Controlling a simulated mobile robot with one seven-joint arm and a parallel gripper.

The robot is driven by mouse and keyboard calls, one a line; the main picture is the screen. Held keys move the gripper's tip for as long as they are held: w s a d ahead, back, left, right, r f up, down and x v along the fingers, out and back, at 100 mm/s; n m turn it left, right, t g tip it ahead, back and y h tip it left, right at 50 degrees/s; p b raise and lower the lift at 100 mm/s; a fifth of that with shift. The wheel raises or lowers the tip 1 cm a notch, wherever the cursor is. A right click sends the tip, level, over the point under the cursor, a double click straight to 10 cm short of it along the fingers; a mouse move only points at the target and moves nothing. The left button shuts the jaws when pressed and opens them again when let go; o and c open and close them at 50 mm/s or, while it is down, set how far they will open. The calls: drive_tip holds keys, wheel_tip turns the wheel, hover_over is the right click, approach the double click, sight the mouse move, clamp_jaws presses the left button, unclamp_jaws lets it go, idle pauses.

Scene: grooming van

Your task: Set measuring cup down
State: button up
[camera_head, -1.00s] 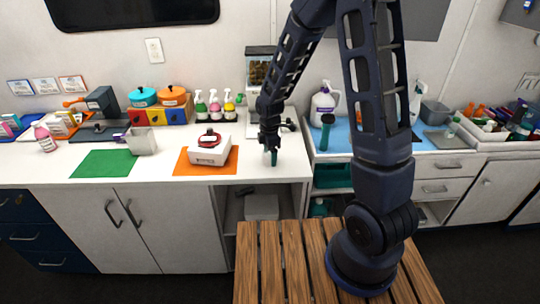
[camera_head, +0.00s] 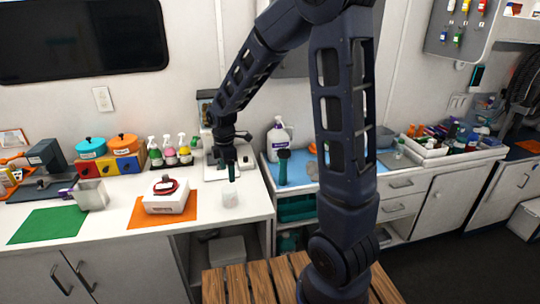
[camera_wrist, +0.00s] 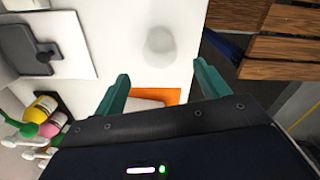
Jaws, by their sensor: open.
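The measuring cup (camera_head: 230,199) is a small, pale, translucent cup standing on the white counter, near its front right corner, to the right of the orange mat. It also shows in the wrist view (camera_wrist: 160,42) as a faint round shape on the white surface, beyond the fingertips. My gripper (camera_head: 232,176) points down just above the cup. In the wrist view its two green fingers (camera_wrist: 161,75) are spread apart with nothing between them. The cup looks clear of both fingers.
An orange mat (camera_head: 135,218) with a white box (camera_head: 165,200) lies left of the cup. A scale (camera_head: 218,171) stands behind my gripper, and spray bottles (camera_head: 169,155) stand back left. The counter's front edge is close to the cup.

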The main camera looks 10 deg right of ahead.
drive_tip(key=s+d+r+m+t, duration=0.1)
drive_tip(key=s+d+r+m, duration=0.2)
drive_tip(key=d+r+m, duration=0.3)
drive_tip(key=s+d+r+m+t, duration=0.1)
drive_tip(key=s+d+r+m, duration=0.25)
drive_tip(key=d+r, duration=0.35)
drive_tip(key=s+d+r+m+t, duration=0.2)
drive_tip(key=s+d+r+m, duration=0.2)
drive_tip(key=s+d+m, duration=0.7)
drive_tip(key=shift+s+r+t, duration=0.3)
drive_tip(key=shift+r, duration=0.1)
